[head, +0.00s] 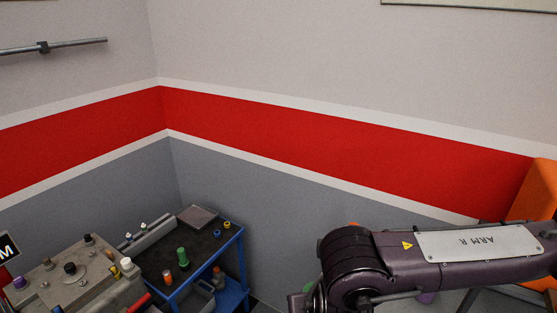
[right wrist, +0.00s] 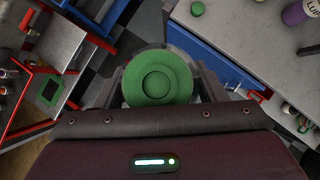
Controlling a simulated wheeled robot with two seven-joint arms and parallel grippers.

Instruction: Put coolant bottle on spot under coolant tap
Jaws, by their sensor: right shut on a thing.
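A green round-capped bottle (right wrist: 157,85), seen from above, fills the middle of the right wrist view; it looks like the coolant bottle, but no label shows. My right gripper (right wrist: 160,92) is shut on it, with one finger on each side. The floor lies far below it. In the head view my right arm comes in from the right, and its gripper is not clearly visible there. My left gripper is in neither view. I cannot make out the coolant tap or the spot under it.
In the head view a blue-framed table (head: 205,262) with a green container (head: 182,256) stands by the corner, beside a grey machine (head: 70,270). The right wrist view shows a grey worktop (right wrist: 250,30) with a purple bottle (right wrist: 295,14) and a red-framed unit (right wrist: 45,90) left.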

